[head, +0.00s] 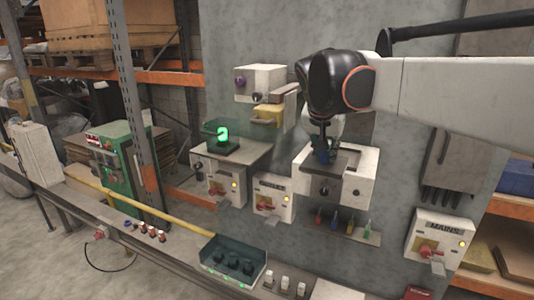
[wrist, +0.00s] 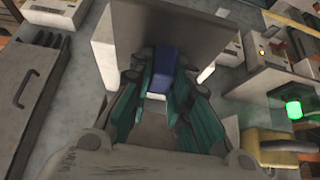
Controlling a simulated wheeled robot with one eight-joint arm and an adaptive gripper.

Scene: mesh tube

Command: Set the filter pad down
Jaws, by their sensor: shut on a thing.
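A small blue block (wrist: 161,68), which I take to be the filter pad, sits between the fingers of my gripper (wrist: 158,92). My gripper is shut on it, with teal-lined fingers on both sides. I cannot tell whether the pad touches the box top. My fingers and wrist hide part of it.
A glowing green lamp (head: 222,134) stands on the shelf to the left, with a yellow piece (head: 268,115) above and right of it. A teal tray (head: 233,261) with dark round parts lies on the lower ledge.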

